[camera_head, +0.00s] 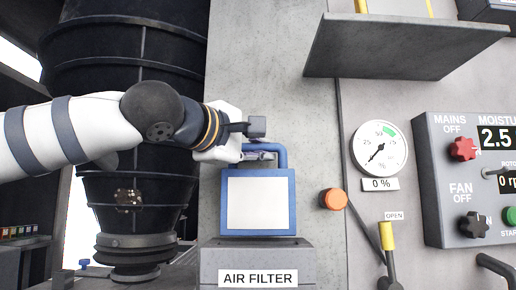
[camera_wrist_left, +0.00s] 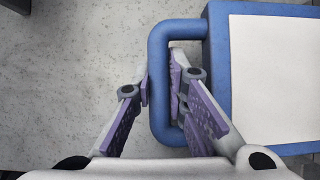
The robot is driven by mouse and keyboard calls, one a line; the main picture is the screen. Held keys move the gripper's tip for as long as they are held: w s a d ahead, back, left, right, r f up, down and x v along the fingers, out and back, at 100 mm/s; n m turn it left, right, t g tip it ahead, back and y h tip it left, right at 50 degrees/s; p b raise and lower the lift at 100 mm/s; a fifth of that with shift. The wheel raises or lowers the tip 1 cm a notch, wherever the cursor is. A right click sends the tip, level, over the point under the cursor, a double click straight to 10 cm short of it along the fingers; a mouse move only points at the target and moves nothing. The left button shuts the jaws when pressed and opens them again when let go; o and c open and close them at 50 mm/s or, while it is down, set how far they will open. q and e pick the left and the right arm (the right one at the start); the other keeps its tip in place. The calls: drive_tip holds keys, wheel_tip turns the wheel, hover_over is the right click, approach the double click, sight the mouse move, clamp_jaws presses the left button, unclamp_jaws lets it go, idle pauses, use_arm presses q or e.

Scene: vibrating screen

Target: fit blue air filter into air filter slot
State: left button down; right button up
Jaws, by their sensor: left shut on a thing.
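The blue air filter (camera_head: 284,206) is a blue frame around a pale panel, with a blue handle on top. It stands upright at the grey block labelled AIR FILTER (camera_head: 258,264); I cannot tell whether its lower edge is inside the slot or just above it. My left gripper (camera_head: 262,152) is at the handle. In the left wrist view the gripper (camera_wrist_left: 161,84) is shut around the handle bar (camera_wrist_left: 158,97), one purple-padded finger on each side, and the filter (camera_wrist_left: 220,70) fills the right side. The slot opening is hidden. My right gripper is not in view.
A grey shelf (camera_head: 398,46) juts out above right. A gauge (camera_head: 380,148), an orange knob (camera_head: 334,199), a yellow-topped lever (camera_head: 387,236) and a control box (camera_head: 470,185) are to the right. A large black ribbed duct (camera_head: 134,195) stands behind my left arm.

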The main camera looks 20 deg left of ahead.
sight(254, 185)
use_arm(q)
drive_tip(key=shift+f, duration=1.15)
idle(0.5)
drive_tip(key=shift+f, duration=2.2)
drive_tip(key=c, duration=1.5)
unclamp_jaws()
drive_tip(key=v, duration=0.7)
drive_tip(key=shift+s+r, duration=0.1)
drive_tip(key=shift+s+a, duration=0.15)
drive_tip(key=shift+s, duration=0.25)
